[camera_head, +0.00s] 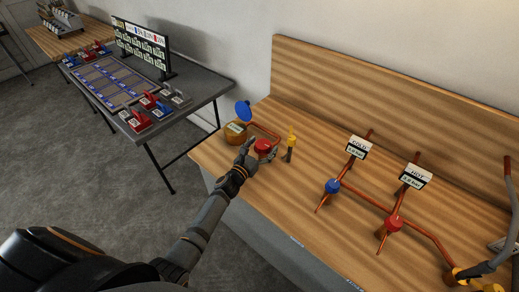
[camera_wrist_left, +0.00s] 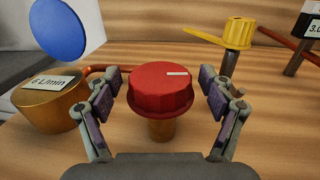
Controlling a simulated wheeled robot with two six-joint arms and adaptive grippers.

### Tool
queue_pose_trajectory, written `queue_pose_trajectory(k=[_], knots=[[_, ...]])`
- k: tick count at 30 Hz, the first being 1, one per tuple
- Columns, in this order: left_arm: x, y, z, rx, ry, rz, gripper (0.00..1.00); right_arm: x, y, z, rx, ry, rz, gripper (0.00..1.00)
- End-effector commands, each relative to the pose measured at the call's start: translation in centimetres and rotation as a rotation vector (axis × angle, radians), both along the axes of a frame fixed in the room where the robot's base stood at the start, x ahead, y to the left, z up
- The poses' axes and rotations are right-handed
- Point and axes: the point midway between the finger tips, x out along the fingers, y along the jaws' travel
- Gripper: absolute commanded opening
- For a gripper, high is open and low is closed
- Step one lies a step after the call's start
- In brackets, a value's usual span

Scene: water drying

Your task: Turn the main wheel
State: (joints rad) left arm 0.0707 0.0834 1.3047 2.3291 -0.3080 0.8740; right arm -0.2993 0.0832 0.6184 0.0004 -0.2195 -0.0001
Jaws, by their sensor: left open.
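A red ribbed wheel (camera_wrist_left: 160,91) with a white mark on top sits on a brass-coloured stem, and I take it as the main wheel. It also shows in the head view (camera_head: 264,146), on the wooden bench at the end of a red pipe. My left gripper (camera_head: 246,155) is at the wheel, reaching in from the left. In the left wrist view my left gripper (camera_wrist_left: 163,85) is open, one finger on each side of the wheel with small gaps. I cannot tell how deep the fingers reach around it. My right gripper is not in view.
A brass container (camera_wrist_left: 48,112) with a blue disc (camera_wrist_left: 58,30) stands left of the wheel. A yellow-handled valve (camera_head: 291,144) stands close on its right. Blue (camera_head: 332,186) and red (camera_head: 393,223) valves with pipes are farther right. A dark table (camera_head: 200,97) stands behind left.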

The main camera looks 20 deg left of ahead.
Motion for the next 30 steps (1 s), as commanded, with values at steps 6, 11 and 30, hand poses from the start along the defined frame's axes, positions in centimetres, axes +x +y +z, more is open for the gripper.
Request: queue_pose_trajectory(k=[6,11,30], knots=[[-4.2,0.9,-0.2,0.002,0.004,0.000,0.81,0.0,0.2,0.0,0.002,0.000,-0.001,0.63],[-7.9,1.8,-0.2,0.002,0.004,-0.001,0.81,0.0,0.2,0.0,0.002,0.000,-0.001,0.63],[-11.5,2.5,0.0,0.000,0.001,0.000,0.81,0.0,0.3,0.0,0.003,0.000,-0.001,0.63]])
